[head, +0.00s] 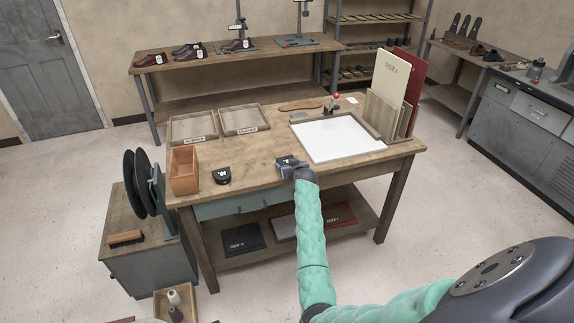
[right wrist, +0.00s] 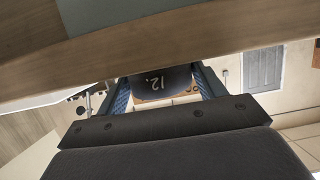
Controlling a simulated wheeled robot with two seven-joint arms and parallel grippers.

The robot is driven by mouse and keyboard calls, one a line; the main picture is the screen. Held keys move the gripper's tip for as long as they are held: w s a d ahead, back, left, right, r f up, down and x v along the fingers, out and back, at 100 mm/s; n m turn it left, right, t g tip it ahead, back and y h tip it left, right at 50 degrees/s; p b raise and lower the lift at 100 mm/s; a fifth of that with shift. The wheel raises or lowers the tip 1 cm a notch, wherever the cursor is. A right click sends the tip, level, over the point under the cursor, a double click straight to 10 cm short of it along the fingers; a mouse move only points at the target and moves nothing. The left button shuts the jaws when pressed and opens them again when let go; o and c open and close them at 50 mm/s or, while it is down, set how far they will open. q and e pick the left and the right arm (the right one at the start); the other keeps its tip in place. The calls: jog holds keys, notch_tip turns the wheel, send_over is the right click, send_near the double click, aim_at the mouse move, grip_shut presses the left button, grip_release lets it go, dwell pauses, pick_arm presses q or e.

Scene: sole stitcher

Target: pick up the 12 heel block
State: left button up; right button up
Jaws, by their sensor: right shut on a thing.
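My right gripper (head: 288,163) is at the front edge of the workbench, in the middle of the head view. In the right wrist view its two fingers (right wrist: 162,84) close on the sides of a dark block marked 12, the 12 heel block (right wrist: 157,82). In the head view the gripper mostly covers this block. Another black heel block (head: 221,175) with a white number lies on the bench to the left, apart from the gripper. My left gripper is not in view.
An orange-brown box (head: 185,172) stands at the bench's left end. Two shallow trays (head: 194,126) lie at the back left. A white board (head: 338,139) and upright panels (head: 388,86) are on the right. Bare wood (head: 255,161) lies between the heel blocks.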

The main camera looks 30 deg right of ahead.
jog(key=shift+r, duration=0.1)
jog(key=shift+r+p, duration=2.65)
jog(key=shift+r, duration=0.8)
